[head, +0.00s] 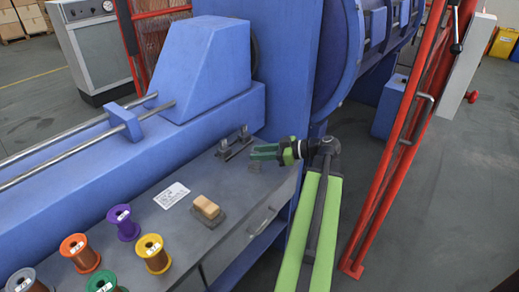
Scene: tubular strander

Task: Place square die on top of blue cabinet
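My gripper (263,152) has green fingers and reaches left over the far right end of the grey bench top. Its two fingers look apart, with nothing clear between them. A small dark grey block (255,168), which may be the square die, shows just below the fingers; I cannot tell whether they touch. A blue box-like cabinet (390,106) stands on the floor at the right, behind the red rail and partly hidden by it.
The bench (225,245) carries a metal fixture (236,143), a white label (172,195), a wooden block on a grey plate (207,207) and several coloured spools (153,253). Red rail posts (400,150) stand right of my arm. The floor (455,200) beyond is clear.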

